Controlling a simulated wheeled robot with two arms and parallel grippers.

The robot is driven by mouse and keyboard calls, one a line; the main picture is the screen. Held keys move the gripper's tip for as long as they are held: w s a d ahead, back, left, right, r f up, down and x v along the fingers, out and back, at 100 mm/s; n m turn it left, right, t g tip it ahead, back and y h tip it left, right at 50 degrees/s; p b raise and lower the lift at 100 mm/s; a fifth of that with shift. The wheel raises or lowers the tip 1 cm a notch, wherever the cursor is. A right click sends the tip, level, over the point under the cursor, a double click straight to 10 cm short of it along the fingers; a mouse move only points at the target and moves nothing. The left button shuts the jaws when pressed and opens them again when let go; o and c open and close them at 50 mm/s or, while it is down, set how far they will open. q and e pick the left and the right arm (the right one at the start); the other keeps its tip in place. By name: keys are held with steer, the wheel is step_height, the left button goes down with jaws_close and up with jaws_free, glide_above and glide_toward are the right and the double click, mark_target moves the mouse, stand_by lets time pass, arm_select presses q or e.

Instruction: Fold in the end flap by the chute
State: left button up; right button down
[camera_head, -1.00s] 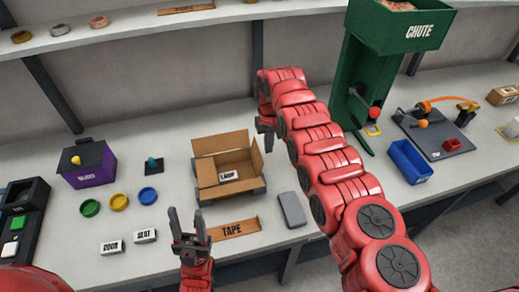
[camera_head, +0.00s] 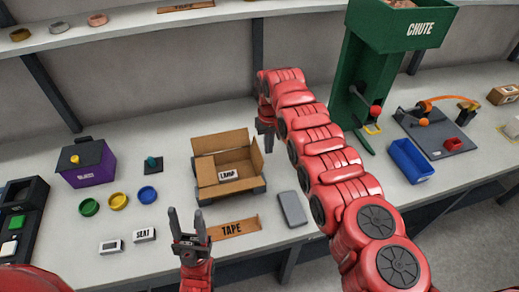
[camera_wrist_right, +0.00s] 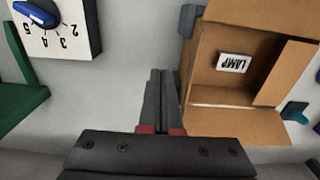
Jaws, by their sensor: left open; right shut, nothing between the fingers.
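The open brown cardboard box (camera_head: 205,192) stands on the bench with a white LAMP label inside. Its end flap by the chute (camera_head: 257,160) stands up at the box's right end in the head view. My right gripper (camera_head: 266,138) is shut and empty, just behind and right of the box; my arm partly covers it. In the right wrist view its closed fingers (camera_wrist_right: 160,85) point at bare surface beside the box (camera_wrist_right: 235,122), apart from it. A flap at the opposite end (camera_wrist_right: 287,72) leans inward there. My left gripper (camera_head: 187,222) is open and empty, in front of the box.
The green chute (camera_head: 375,70) stands right of my right arm. A TAPE strip (camera_head: 234,228) and a grey block (camera_head: 292,208) lie in front of the box. A purple bin (camera_head: 90,165) and coloured rings stand left. A dial box (camera_wrist_right: 60,25) shows in the wrist view.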

mark_target(257, 154)
steer(key=shift+f, duration=0.45)
steer(key=shift+a, duration=0.1)
steer(key=shift+s+a, duration=0.3)
steer(key=shift+a, duration=0.45)
